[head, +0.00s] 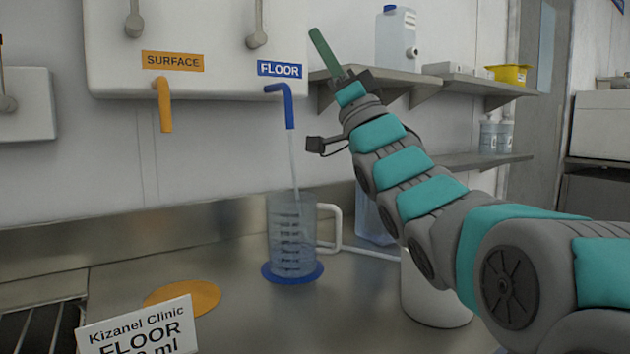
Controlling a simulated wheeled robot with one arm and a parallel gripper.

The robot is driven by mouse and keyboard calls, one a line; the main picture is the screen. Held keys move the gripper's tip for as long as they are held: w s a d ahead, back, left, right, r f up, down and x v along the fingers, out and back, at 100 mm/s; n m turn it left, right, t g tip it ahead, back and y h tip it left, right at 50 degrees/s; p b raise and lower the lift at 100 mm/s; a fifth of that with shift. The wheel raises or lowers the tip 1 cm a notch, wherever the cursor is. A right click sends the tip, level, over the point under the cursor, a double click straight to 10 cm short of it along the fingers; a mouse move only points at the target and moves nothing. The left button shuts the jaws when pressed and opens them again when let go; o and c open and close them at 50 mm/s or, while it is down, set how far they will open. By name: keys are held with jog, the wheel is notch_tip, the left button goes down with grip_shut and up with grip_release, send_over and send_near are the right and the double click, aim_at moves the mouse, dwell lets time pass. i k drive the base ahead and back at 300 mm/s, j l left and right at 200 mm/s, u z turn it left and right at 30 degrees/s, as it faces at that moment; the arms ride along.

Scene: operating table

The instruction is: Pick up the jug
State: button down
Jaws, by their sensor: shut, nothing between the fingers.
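The jug (291,238) is clear with dark measuring marks and a white handle (334,222) on its right side. It stands upright on a round blue disc (292,273) on the metal counter, below the blue spout (288,104) labelled FLOOR. A thin pale stream runs from the spout down into the jug. My gripper (318,40) ends in green fingers, shut and empty, pointing up and left. It is well above the jug, near the shelf, and does not touch the jug.
An orange spout (164,103) labelled SURFACE and an empty orange disc (182,298) are at left. A white sign (138,327) stands in front. A white container (434,292) and a clear bluish container (374,216) stand right of the jug. A wall shelf (385,78) is above.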

aim_at(293, 217)
jog(key=k+l, duration=0.45)
jog(key=l, duration=0.25)
jog(key=k+l, duration=0.25)
jog(key=l, duration=0.1)
